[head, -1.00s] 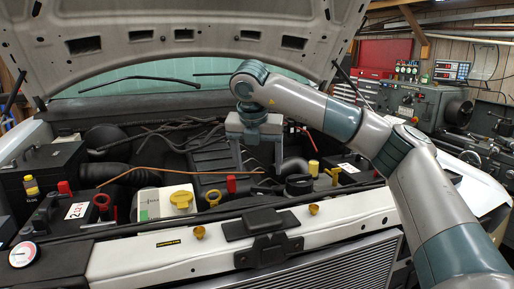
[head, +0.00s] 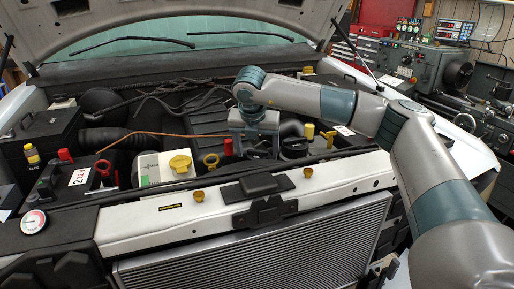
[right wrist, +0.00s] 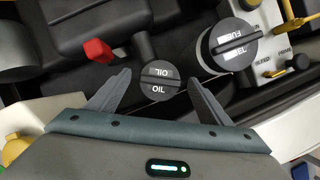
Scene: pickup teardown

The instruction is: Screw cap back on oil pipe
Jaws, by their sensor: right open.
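The round dark cap marked OIL (right wrist: 160,80) shows in the right wrist view on a dark pipe. I cannot tell whether its thread is engaged. My right gripper (right wrist: 160,84) is open, with one finger on each side of the cap and no clear contact. In the head view my right gripper (head: 262,152) points down into the engine bay and hides the oil cap. My left gripper is not in view.
A larger black cap marked FUEL (right wrist: 235,46) stands right of the oil cap. A red part (right wrist: 97,50) is at its left. In the head view, the white front crossmember (head: 140,232) and radiator (head: 260,255) lie in front. The raised hood (head: 200,18) is above.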

